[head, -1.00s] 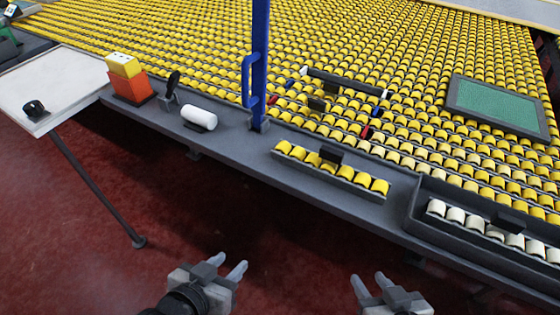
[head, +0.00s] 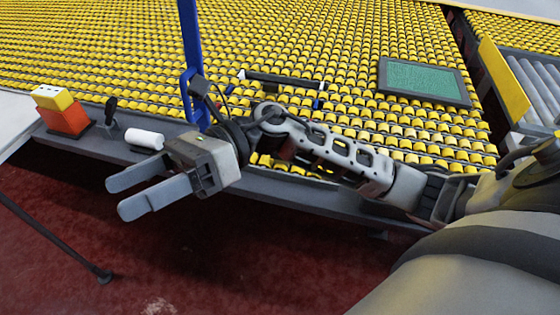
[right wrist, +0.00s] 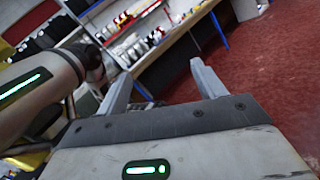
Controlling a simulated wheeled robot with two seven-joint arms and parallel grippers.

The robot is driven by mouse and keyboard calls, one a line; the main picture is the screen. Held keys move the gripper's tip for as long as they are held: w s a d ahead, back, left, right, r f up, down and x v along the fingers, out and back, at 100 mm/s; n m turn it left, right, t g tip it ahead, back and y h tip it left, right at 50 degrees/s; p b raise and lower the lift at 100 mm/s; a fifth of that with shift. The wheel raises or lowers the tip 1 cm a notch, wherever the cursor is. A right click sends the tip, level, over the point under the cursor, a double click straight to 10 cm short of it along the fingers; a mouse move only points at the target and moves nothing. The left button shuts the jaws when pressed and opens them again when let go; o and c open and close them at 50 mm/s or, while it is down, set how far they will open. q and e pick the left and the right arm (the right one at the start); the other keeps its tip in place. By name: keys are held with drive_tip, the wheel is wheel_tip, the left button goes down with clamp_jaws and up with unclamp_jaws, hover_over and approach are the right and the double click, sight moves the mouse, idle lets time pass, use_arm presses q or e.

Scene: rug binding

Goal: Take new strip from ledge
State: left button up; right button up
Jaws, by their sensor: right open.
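My left gripper is out of view.
A white roll (head: 145,139), a small dark stand (head: 110,110) and an orange and yellow block (head: 62,112) sit on the ledge's left part. A blue post (head: 190,60) rises behind my right gripper. A green panel (head: 425,80) lies on the rollers.

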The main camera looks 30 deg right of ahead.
wheel_tip(320, 180, down, 2)
drive_tip(key=d+n+g+h, duration=0.2)
drive_tip(key=d+n+h, duration=0.1)
drive_tip(key=n+h, duration=0.3)
drive_tip(key=r+n+t+h+p, duration=0.1)
drive_tip(key=n+t+h, duration=0.35)
drive_tip(key=h, duration=0.85)
hover_over(282, 162)
drive_tip(key=shift+n, duration=0.45)
wheel_tip(282, 162, down, 9)
drive_tip(key=shift+w+r, duration=0.1)
drive_tip(key=shift+w+d+f+p, duration=0.1)
drive_tip(key=shift+f+p, duration=0.5)
drive_tip(key=shift+f, duration=2.45)
drive_tip(key=shift+c, duration=0.3)
drive_tip(key=c, duration=1.2)
drive_tip(key=shift+r, duration=0.1)
